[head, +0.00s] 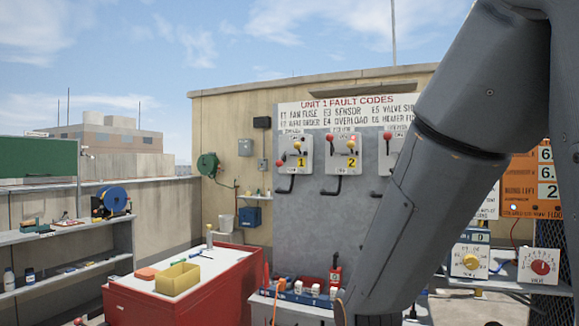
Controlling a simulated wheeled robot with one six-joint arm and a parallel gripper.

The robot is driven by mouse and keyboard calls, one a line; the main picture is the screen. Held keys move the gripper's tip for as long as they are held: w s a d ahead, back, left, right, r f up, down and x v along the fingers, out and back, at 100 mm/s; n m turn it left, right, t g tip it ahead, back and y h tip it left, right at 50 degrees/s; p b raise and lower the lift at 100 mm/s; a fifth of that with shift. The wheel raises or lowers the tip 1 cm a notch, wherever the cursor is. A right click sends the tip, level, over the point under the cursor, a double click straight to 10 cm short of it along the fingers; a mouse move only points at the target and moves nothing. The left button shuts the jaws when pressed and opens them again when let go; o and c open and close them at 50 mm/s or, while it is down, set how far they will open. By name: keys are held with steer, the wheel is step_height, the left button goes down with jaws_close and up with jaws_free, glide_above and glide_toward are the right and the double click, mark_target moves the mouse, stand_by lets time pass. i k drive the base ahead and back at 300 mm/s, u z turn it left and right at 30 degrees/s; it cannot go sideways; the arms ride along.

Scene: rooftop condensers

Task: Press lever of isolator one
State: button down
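Isolator one (295,155) is a pale box with a yellow "1" label, mounted on the grey panel in the head view. A red ball (279,163) shows at its left side, and a small red and yellow knob (297,146) shows on its upper face. It is too small to tell exactly how its lever sits. Isolator two (343,155), labelled "2", hangs to its right. A third similar box (390,148) is partly hidden by my arm. My arm crosses the right half of the picture; my gripper is not in view.
The grey panel (318,225) carries a fault-code sign (345,112). A red bench (185,290) with a yellow tray (177,279) stands front left. Shelves (70,260) are at left, dial boxes (470,261) at right.

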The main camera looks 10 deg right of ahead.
mark_target(279, 163)
steer(key=z, duration=0.2)
steer(key=i, duration=0.85)
steer(key=u, duration=0.75)
steer(key=i, duration=0.3)
steer(key=u, duration=0.35)
